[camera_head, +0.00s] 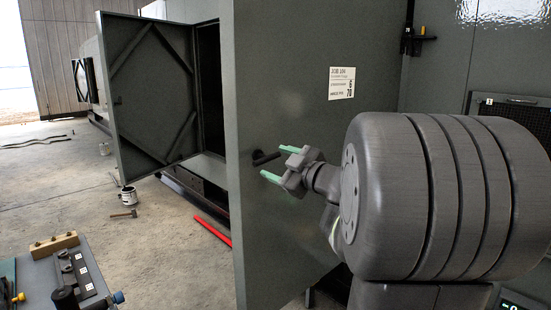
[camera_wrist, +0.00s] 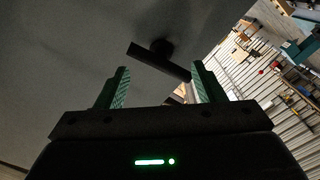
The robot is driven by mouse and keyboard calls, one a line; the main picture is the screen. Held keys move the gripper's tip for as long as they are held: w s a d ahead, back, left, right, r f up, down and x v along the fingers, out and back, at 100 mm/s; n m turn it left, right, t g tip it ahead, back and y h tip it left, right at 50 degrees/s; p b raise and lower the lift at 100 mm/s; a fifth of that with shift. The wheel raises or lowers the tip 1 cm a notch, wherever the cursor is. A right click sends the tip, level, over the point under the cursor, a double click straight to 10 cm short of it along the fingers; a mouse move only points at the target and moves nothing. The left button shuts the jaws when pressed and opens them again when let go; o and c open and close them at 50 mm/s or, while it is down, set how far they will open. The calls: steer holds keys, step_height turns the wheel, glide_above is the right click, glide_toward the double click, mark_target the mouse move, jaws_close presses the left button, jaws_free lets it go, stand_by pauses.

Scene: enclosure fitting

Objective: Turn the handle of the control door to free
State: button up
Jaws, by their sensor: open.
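The control door (camera_head: 290,190) is a large grey panel in front of me in the head view. Its dark bar handle (camera_head: 267,158) sticks out near the door's left edge. In the wrist view the handle (camera_wrist: 158,60) lies slantwise on a round dark hub. My gripper (camera_head: 280,163) has pale green fingers and is open and empty beside the handle. In the wrist view the handle is just beyond my gripper's fingertips (camera_wrist: 160,72), its right end close to the right finger. I cannot tell whether they touch.
A second door (camera_head: 150,95) with diagonal bracing stands open at the left. A red bar (camera_head: 213,231), a hammer (camera_head: 124,214) and a paint can (camera_head: 129,197) lie on the floor. A bench with tools (camera_head: 60,280) is at the lower left. A white label (camera_head: 342,83) is on the control door.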

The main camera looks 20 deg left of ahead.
mark_target(270, 160)
steer(key=shift+x, duration=2.15)
steer(key=shift+c, duration=0.2)
steer(key=c, duration=0.9)
steer(key=shift+o, duration=0.9)
steer(key=shift+r+m+p, duration=0.15)
steer(key=shift+m+p, duration=0.45)
steer(key=shift+p, duration=0.5)
steer(key=o, duration=0.8)
steer(key=shift+c, duration=0.2)
steer(key=b+v, duration=0.1)
steer(key=v, duration=1.3)
steer(key=shift+b, duration=0.3)
